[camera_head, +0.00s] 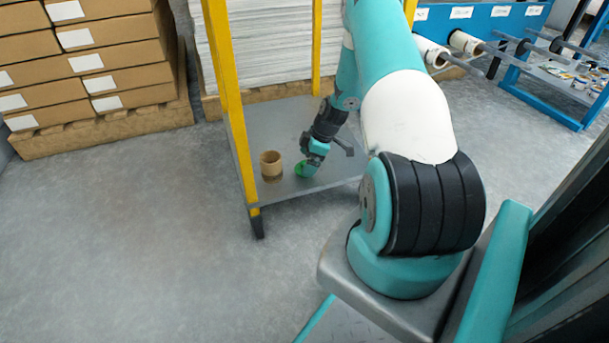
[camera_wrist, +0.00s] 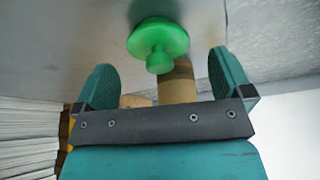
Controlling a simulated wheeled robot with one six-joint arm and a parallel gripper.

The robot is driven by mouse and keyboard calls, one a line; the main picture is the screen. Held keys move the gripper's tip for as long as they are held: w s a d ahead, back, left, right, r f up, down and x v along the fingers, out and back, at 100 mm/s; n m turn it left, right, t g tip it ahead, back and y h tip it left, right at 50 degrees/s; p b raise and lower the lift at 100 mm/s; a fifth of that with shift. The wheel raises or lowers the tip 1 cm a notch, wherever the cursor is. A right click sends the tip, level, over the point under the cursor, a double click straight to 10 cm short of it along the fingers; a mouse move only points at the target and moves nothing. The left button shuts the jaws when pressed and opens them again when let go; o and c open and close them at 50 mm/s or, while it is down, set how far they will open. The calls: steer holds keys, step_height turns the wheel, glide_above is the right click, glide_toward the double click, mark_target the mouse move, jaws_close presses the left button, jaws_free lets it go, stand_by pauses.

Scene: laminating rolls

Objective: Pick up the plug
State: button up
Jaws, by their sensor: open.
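The plug is a green disc with a narrower stub (camera_wrist: 158,40). It rests on the grey shelf of a yellow-posted rack, and in the head view the plug (camera_head: 300,169) shows only in part beside my gripper. My gripper (camera_head: 309,168) is low over the shelf. In the wrist view my gripper (camera_wrist: 162,80) has its two teal fingers wide apart with nothing between them. The plug lies just beyond the fingertips, roughly centred between them, its stub pointing toward the gripper. In the head view my gripper hides part of the plug.
A brown cardboard tube (camera_head: 271,165) stands on the shelf (camera_head: 290,115) just left of the plug; the tube also shows in the wrist view (camera_wrist: 177,85). A yellow post (camera_head: 232,100) rises at the shelf's left. Stacked boxes (camera_head: 90,60) are back left. The left floor is clear.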

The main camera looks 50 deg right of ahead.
steer(key=b+x, duration=0.1)
steer(key=x, duration=0.1)
steer(key=shift+f, duration=0.35)
steer(key=shift+r, duration=0.15)
steer(key=c, duration=1)
